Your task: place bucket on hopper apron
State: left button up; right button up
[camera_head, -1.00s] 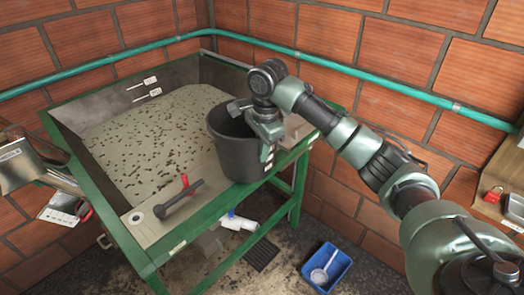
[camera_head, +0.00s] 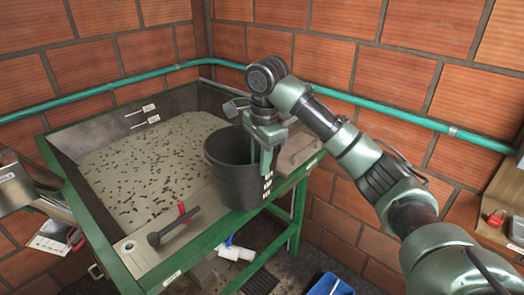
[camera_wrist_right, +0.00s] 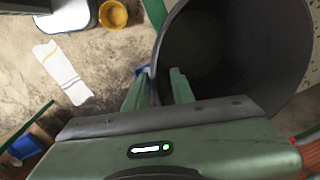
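The dark grey bucket (camera_head: 228,185) stands upright on the tan hopper apron (camera_head: 203,219), toward its right end. It is also large in the right wrist view (camera_wrist_right: 235,50), where its inside looks dark and empty. My right gripper (camera_head: 265,165) is at the bucket's right rim, pointing down. In the wrist view, the fingertips (camera_wrist_right: 162,74) are apart, with the bucket's rim at the gap between them. The green-framed hopper (camera_head: 88,225) is filled with pale, dark-flecked material. My left gripper does not show.
A black tool with a red part (camera_head: 175,222) lies on the apron left of the bucket. A teal pipe (camera_head: 350,98) runs along the brick wall behind. A blue tray (camera_head: 330,285) is on the floor. A metal box (camera_head: 12,185) is at the left edge.

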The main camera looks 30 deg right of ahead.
jog(key=r, duration=0.6)
jog(key=shift+s+d, duration=0.1)
jog(key=shift+s, duration=0.2)
